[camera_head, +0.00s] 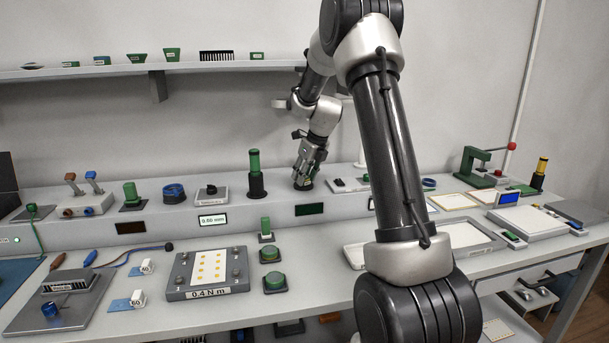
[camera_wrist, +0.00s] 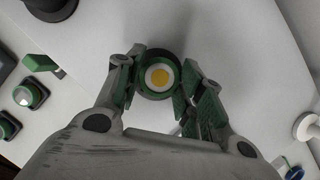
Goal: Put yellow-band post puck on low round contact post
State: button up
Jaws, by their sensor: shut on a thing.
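My gripper (camera_head: 305,177) is over the raised back ledge, pointing down. In the wrist view its two green-padded fingers (camera_wrist: 159,88) are shut on the sides of a round puck. The puck (camera_wrist: 160,77) shows its top: a yellow centre, a white ring and a green outer ring. In the head view the puck is small and dark at the fingertips, and its band cannot be made out. A dark round edge shows just behind the puck in the wrist view. I cannot tell whether this is the low round contact post, or whether the puck touches it.
A green-topped black post (camera_head: 255,175) stands close to the left of my gripper. A small grey box (camera_head: 347,185) is close to its right. A yellow-banded black post (camera_head: 539,174) stands far right. Green buttons (camera_head: 275,280) are on the front bench. A shelf (camera_head: 150,69) is above.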

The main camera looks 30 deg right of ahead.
jog(key=shift+f, duration=0.1)
jog(key=o, duration=1)
jog(key=v, duration=1.2)
jog(key=s+a+r+n, duration=0.4)
jog(key=s+n, duration=0.2)
jog(key=s, duration=0.1)
jog(key=s+a+f+n, duration=0.1)
jog(key=s+a+n, duration=0.1)
jog(key=s+n, duration=0.7)
jog(key=s+a+f+n, duration=0.1)
jog(key=s+a+n, duration=0.2)
jog(key=s+n, duration=0.6)
jog(key=s+a+f+n+h, duration=0.1)
jog(key=s+a+n, duration=0.1)
jog(key=s+n, duration=0.6)
jog(key=shift+s+a+n, duration=0.2)
jog(key=shift+s+n, duration=0.2)
jog(key=shift+s, duration=1)
